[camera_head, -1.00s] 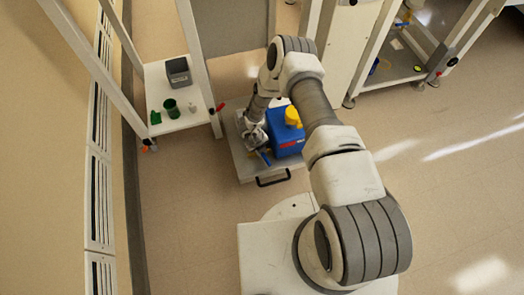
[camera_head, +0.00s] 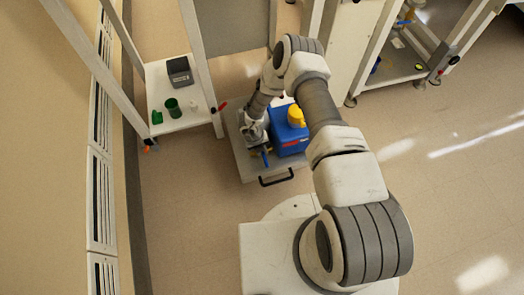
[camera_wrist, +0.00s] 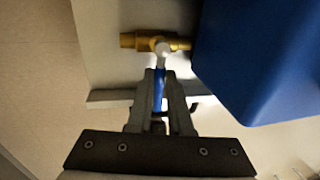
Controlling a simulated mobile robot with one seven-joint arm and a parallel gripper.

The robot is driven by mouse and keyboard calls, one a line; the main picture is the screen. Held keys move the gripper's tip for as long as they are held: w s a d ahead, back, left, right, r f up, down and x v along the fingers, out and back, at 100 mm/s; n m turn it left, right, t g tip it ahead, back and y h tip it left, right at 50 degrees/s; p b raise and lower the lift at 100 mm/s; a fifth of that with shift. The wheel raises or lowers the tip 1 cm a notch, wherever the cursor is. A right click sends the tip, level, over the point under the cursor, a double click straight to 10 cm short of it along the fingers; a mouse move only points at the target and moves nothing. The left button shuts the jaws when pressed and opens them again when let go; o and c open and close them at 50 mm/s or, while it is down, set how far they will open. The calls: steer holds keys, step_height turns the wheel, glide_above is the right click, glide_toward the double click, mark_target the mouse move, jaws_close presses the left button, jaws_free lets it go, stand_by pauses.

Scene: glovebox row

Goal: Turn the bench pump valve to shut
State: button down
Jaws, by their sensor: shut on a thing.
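The bench pump is a blue box (camera_head: 284,134) with a yellow top part (camera_head: 296,117); its blue side (camera_wrist: 265,60) fills the right of the wrist view. A brass valve body (camera_wrist: 135,41) sticks out from that side. Its blue lever (camera_wrist: 159,82) runs from a pale pivot (camera_wrist: 163,49) toward my gripper, about square to the brass pipe. My gripper (camera_wrist: 160,84) is shut with a finger on each side of the lever. In the head view the blue lever (camera_head: 266,159) shows just below my gripper, whose fingertips are hard to make out.
The pump stands on a grey platform (camera_head: 243,166) with a black front handle (camera_head: 276,179). At left, a white shelf (camera_head: 178,124) holds a grey box (camera_head: 179,71), a green cup (camera_head: 172,107) and small items. A frame post stands close by; open floor lies at right.

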steer(key=c, duration=0.8)
jaws_free()
steer(key=shift+c, duration=0.2)
steer(key=shift+r, duration=0.1)
steer(key=a+r+p, duration=0.3)
steer(key=r+p, duration=0.3)
steer(key=r, duration=1.1)
steer(key=shift+s+a+p, duration=0.2)
steer(key=shift+s+p, duration=0.1)
steer(key=shift+p, duration=0.1)
steer(key=shift+f, duration=0.1)
